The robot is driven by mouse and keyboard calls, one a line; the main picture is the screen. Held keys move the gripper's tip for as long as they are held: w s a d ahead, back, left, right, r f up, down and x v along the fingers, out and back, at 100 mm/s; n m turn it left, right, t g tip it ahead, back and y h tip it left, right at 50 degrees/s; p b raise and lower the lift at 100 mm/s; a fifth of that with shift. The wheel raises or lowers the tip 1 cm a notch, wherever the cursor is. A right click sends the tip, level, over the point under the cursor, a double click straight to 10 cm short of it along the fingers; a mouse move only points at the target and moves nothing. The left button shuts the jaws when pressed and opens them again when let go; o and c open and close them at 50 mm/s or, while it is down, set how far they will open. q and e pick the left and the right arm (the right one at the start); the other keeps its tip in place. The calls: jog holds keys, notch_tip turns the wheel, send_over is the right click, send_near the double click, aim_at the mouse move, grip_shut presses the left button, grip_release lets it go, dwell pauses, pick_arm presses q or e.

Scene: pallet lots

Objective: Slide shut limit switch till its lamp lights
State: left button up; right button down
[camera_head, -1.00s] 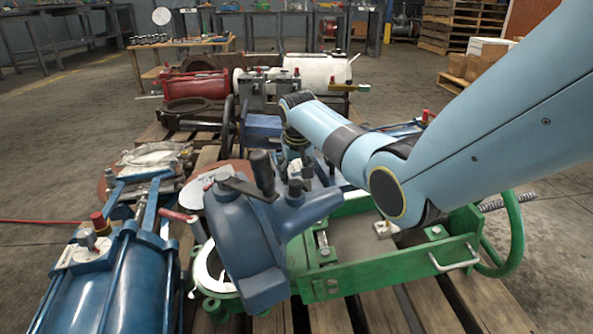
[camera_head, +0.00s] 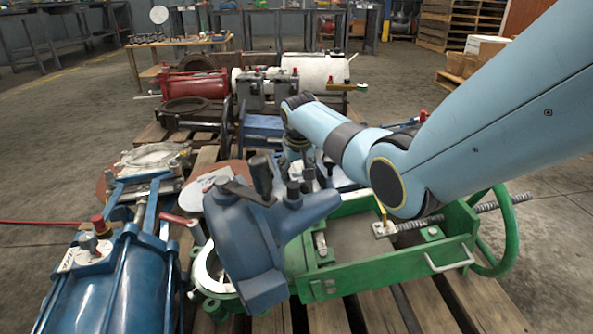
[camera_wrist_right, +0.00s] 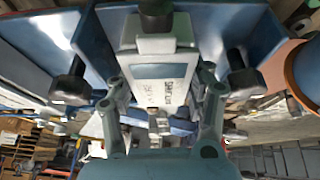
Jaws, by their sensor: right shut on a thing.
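My right gripper (camera_wrist_right: 163,92) is shut on a light grey box-shaped unit (camera_wrist_right: 173,92) with a lettered label, which I take to be the limit switch. A finger stands on each side of it in the right wrist view. A dark knob (camera_wrist_right: 155,14) shows at its upper end. In the head view my right gripper (camera_head: 300,166) is at the middle of the pallet, partly hidden behind dark posts and a blue casting. The switch is not clear there. I cannot make out a lit lamp. My left gripper is not in view.
A dark blue casting (camera_head: 243,240) stands in front of the gripper. A green frame (camera_head: 400,265) with a handwheel (camera_head: 512,235) and threaded screw lies at right. A blue cylinder (camera_head: 120,285) is at left. Blue plates (camera_wrist_right: 235,30) flank the switch closely.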

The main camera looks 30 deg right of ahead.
jog(key=shift+d, duration=0.1)
jog(key=c, duration=0.8)
grip_release()
jog(key=shift+r, duration=0.1)
jog(key=v, duration=1.1)
jog(key=shift+r, duration=0.35)
jog(key=shift+s, duration=0.15)
